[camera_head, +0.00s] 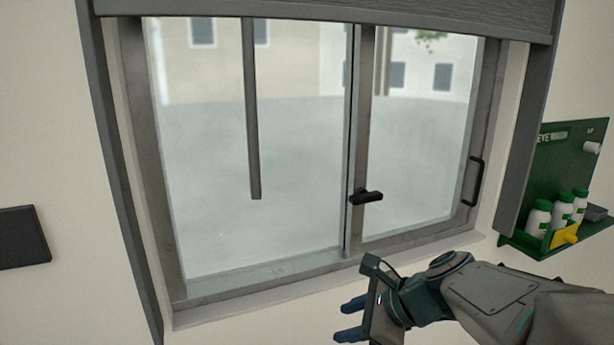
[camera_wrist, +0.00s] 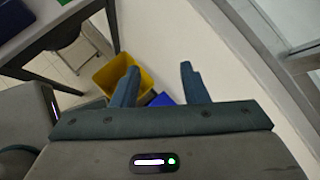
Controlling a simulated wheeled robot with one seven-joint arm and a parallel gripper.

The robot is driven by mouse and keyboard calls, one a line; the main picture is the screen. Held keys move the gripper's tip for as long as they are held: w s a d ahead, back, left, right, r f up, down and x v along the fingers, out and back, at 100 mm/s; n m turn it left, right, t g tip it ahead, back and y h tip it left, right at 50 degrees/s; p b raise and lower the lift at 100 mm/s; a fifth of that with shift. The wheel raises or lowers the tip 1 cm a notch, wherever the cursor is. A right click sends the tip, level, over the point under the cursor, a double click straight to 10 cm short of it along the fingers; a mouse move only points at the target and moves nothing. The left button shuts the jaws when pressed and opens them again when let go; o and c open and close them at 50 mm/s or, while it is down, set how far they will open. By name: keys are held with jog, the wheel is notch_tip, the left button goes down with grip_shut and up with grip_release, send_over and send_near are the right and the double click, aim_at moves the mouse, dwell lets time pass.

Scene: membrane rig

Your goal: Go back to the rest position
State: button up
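My gripper (camera_head: 352,319) is in front of the wall just below the window sill in the head view. Its two fingers are spread apart, and nothing shows between them. In the wrist view my gripper (camera_wrist: 158,88) is also open and empty, with the floor and bins far beyond its fingertips. My forearm reaches in from the lower right of the head view.
A sliding window (camera_head: 270,150) has a dark latch (camera_head: 366,197) and a side handle (camera_head: 475,181). A green eyewash station (camera_head: 560,170) hangs at right. The wrist view shows a yellow bin (camera_wrist: 122,74) and a dark table (camera_wrist: 45,28).

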jog(key=s+d+f+n+h, duration=0.1)
jog(key=s+d+n+h, duration=0.1)
jog(key=n, duration=0.5)
jog(key=s+d+f+n+h, duration=0.1)
jog(key=s+d+n+h, duration=0.2)
jog(key=s+n, duration=0.2)
jog(key=s+d+f+n+g+h, duration=0.1)
jog(key=s+n, duration=0.3)
jog(key=n, duration=0.4)
jog(key=shift+d+f+n+h+b, duration=0.35)
jog(key=shift+d+f+h, duration=0.15)
jog(key=shift+d+h, duration=0.25)
